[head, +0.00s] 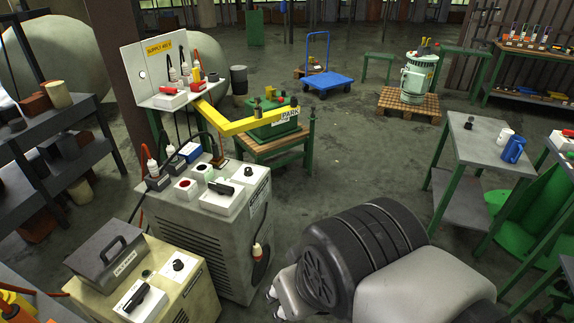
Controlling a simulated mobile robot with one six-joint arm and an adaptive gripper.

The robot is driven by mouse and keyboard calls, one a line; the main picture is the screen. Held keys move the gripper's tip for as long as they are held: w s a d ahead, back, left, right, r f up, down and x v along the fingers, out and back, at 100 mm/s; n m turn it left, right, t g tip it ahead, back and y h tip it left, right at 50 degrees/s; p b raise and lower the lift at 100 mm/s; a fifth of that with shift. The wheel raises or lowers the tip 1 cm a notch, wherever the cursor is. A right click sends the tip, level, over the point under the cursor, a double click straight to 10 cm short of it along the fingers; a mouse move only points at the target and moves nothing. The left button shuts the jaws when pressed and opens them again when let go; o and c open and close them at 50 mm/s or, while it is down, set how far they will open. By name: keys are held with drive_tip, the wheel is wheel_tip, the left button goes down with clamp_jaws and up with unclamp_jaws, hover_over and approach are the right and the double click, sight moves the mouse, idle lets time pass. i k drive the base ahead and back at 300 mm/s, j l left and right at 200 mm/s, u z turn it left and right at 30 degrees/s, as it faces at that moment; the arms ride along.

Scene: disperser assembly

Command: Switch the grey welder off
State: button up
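The grey welder (228,250) is a boxy cabinet with side vents, left of centre. On its top, a white box carries a black rotary handle (222,188). My arm fills the lower right of centre, in front and to the right of the welder. Small metal parts at its left end may belong to my gripper (275,302); its fingers cannot be made out. Nothing visibly touches the welder's handle.
A cream machine (178,301) with a similar black handle (139,298) stands at the front left. A yellow bar (240,124) reaches out behind the welder. A plug (257,251) hangs on its right side. Open floor (345,160) lies behind my arm.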

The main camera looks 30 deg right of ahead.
sight(221, 189)
drive_tip(key=i+l+u, duration=0.15)
drive_tip(key=u, duration=0.3)
drive_tip(key=i+l+u, duration=0.1)
drive_tip(key=l+u, duration=0.15)
drive_tip(key=u, duration=0.25)
drive_tip(key=i+l+u, duration=0.1)
drive_tip(key=l, duration=0.45)
drive_tip(key=i+l+u, duration=0.15)
drive_tip(key=l, duration=0.45)
drive_tip(key=i+l+u, duration=0.1)
drive_tip(key=l, duration=0.5)
drive_tip(key=i+l+u, duration=0.15)
drive_tip(key=l, duration=0.45)
drive_tip(key=i+l, duration=0.1)
drive_tip(key=l, duration=0.25)
drive_tip(key=i+l, duration=0.15)
drive_tip(key=l, duration=0.25)
